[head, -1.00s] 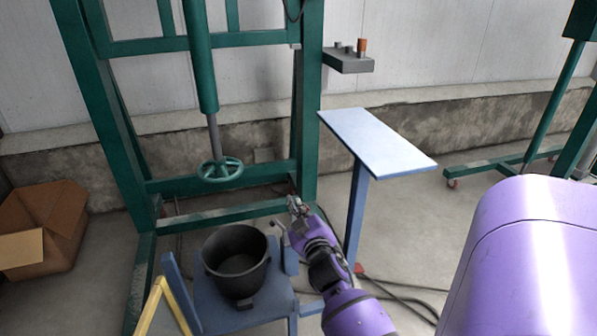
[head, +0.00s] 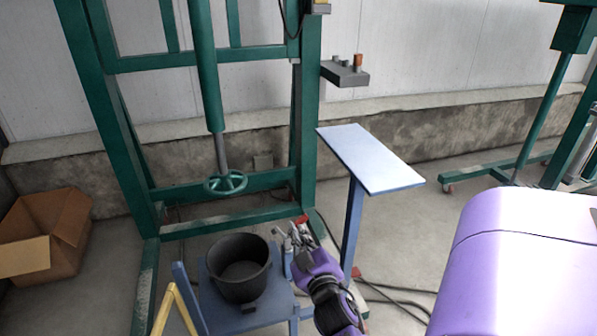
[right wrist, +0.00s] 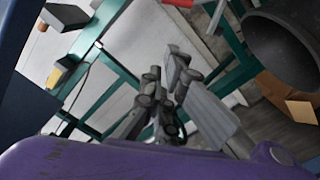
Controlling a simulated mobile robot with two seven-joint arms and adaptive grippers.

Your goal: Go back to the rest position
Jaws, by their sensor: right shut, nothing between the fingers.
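My right gripper (head: 294,236) is at the end of my purple right arm (head: 322,272) in the head view, just right of the black bucket (head: 239,268) and left of the post of the blue side table. It is shut with nothing in it. The right wrist view shows its grey fingers (right wrist: 160,105) in the middle, with the bucket (right wrist: 285,45) at the upper right. My left gripper is not in view.
The bucket stands on a blue stand (head: 270,312). A blue-topped table (head: 370,157) is right of the green frame (head: 307,130) with its handwheel (head: 226,184). An open cardboard box (head: 45,235) lies at the left. Floor at the right is mostly clear.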

